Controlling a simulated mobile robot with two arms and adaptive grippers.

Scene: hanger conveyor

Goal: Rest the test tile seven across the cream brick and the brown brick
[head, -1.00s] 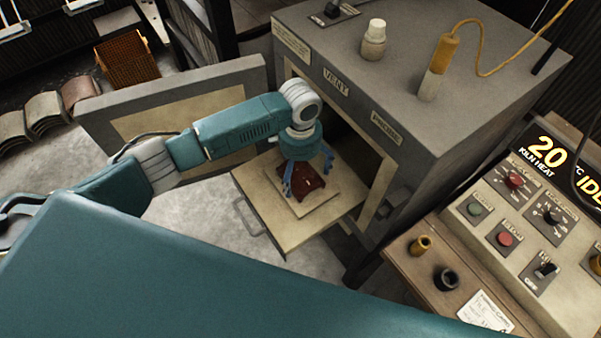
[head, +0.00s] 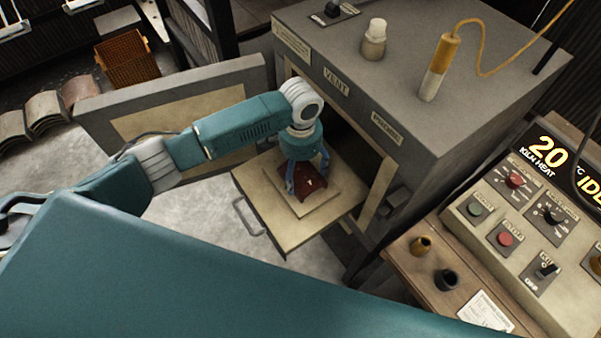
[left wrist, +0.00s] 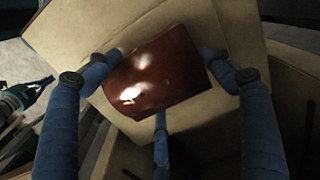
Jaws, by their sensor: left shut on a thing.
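A dark red, glossy, slightly curved tile (head: 308,186) sits on a square cream slab on the kiln's pulled-out shelf. It also shows in the left wrist view (left wrist: 160,85), with bright glints on its face; I cannot read a number on it. My left gripper (head: 306,178) comes down over the tile from above. Its blue fingers are shut on the tile's edges, with two at the sides and one at another edge in the left wrist view (left wrist: 160,72). I cannot make out a cream brick or a brown brick. My right gripper is not in view.
The shelf (head: 262,207) juts out of the open grey kiln (head: 430,150), close to its door frame. The open door (head: 110,112) stands left, behind my left arm. A control panel (head: 520,215) and a wooden bench (head: 405,262) with two small pots are at right.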

